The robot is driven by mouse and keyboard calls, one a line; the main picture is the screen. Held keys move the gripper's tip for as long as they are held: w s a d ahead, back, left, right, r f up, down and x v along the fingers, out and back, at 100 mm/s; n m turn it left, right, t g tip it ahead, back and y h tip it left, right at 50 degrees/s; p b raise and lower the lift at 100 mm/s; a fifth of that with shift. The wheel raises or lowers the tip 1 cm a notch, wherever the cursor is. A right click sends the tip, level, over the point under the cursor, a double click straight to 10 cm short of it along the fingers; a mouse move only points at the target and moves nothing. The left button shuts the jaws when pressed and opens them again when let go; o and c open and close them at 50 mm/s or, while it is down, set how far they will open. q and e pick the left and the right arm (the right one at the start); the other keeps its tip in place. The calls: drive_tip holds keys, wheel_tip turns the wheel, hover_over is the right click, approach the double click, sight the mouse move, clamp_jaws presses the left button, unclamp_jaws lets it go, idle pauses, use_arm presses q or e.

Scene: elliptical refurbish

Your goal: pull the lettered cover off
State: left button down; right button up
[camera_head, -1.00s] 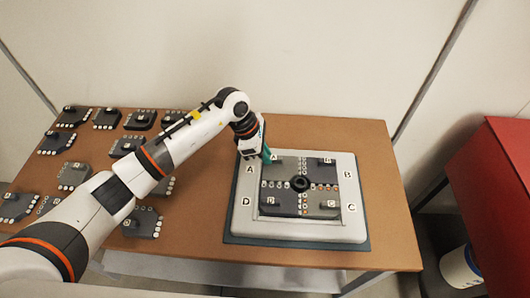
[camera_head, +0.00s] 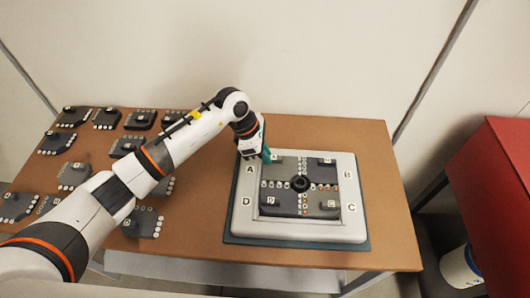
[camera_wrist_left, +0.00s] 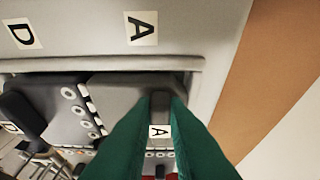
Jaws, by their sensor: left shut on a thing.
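The grey board (camera_head: 240,215) with a pale raised frame sits on the table, its corners marked A, B, C and D. Dark covers with letter labels lie inside the frame around a black centre knob (camera_head: 300,184). The cover marked A (camera_wrist_left: 125,90) is at the far left corner of the recess. My left gripper (camera_head: 267,156) reaches down there. In the left wrist view its green fingers are shut on the dark upright handle (camera_wrist_left: 160,103) of the A cover. The cover appears seated inside the frame. The D cover (camera_head: 284,205) is at the near left. My right gripper is out of view.
Several similar dark lettered pieces (camera_head: 75,174) lie on the left of the brown table (camera_head: 385,190), partly behind my left arm. Bare table lies right of the board. A red cabinet (camera_head: 495,190) and a white bucket (camera_head: 460,268) stand at the right.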

use_arm(q)
drive_tip(key=shift+r, duration=0.2)
wheel_tip(320, 180, up, 17)
drive_tip(key=p, duration=0.8)
idle(0.8)
